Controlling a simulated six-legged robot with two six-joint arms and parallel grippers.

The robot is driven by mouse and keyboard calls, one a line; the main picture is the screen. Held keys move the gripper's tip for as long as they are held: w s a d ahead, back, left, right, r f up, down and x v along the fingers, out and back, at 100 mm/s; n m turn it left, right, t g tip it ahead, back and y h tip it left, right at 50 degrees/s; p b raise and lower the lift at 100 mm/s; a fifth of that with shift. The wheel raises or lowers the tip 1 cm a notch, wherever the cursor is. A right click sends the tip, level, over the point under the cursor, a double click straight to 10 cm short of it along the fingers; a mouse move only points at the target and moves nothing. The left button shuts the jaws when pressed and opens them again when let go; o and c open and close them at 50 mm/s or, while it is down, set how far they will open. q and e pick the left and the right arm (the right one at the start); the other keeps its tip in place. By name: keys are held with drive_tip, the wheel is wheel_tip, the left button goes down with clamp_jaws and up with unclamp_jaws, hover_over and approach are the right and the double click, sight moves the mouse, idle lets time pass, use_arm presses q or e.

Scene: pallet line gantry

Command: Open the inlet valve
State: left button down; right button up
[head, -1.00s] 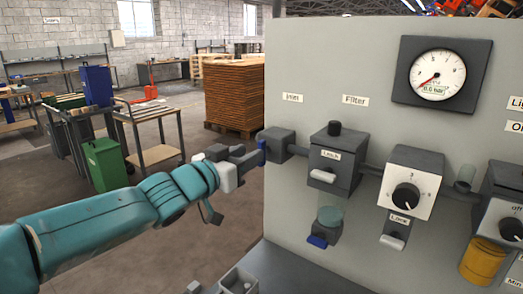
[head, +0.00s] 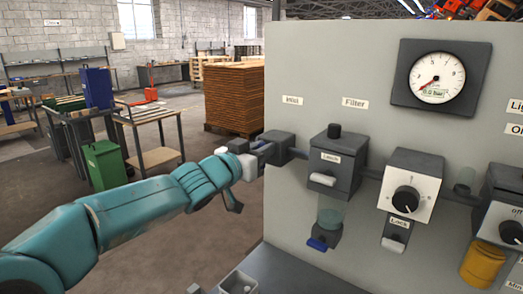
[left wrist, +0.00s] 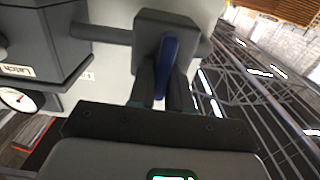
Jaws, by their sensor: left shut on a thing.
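The inlet valve (head: 281,145) is a dark grey block under the "Inlet" label at the left edge of the panel. Its blue lever (left wrist: 168,58) shows in the left wrist view, standing out from the block between my two fingers. In the head view the lever is mostly hidden by my fingers. My left gripper (head: 262,149) is shut on the lever, with a finger on either side of it; in the left wrist view the gripper (left wrist: 167,95) is close up to the block. My right gripper is not in view.
Right of the valve, a pipe leads to the filter block (head: 336,165) with a clear bowl and latch. Further right are a regulator knob (head: 406,200) and a yellow part (head: 483,264). The gauge (head: 437,77) reads about 0.0 bar.

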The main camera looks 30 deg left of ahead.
use_arm(q)
drive_tip(key=shift+m, duration=0.3)
drive_tip(key=m, duration=0.2)
drive_tip(key=m+b, duration=0.1)
drive_tip(key=shift+d+f+m, duration=0.1)
drive_tip(key=shift+d+m, duration=0.2)
drive_tip(key=shift+m, duration=0.1)
drive_tip(key=shift+s+d+f+m+b, duration=0.2)
drive_tip(key=shift+m+b, duration=0.55)
drive_tip(key=shift+m, duration=1.5)
drive_tip(key=shift+w+d+f+m+b, duration=0.15)
drive_tip(key=shift+f+m+b, duration=0.4)
drive_tip(key=shift+m, duration=1.75)
drive_tip(key=shift+s+d+f+m+b, duration=0.15)
drive_tip(key=shift+m+b, duration=0.8)
drive_tip(key=shift+m, duration=1.3)
drive_tip(key=shift+w+r, duration=0.1)
drive_tip(key=c, duration=1.1)
unclamp_jaws()
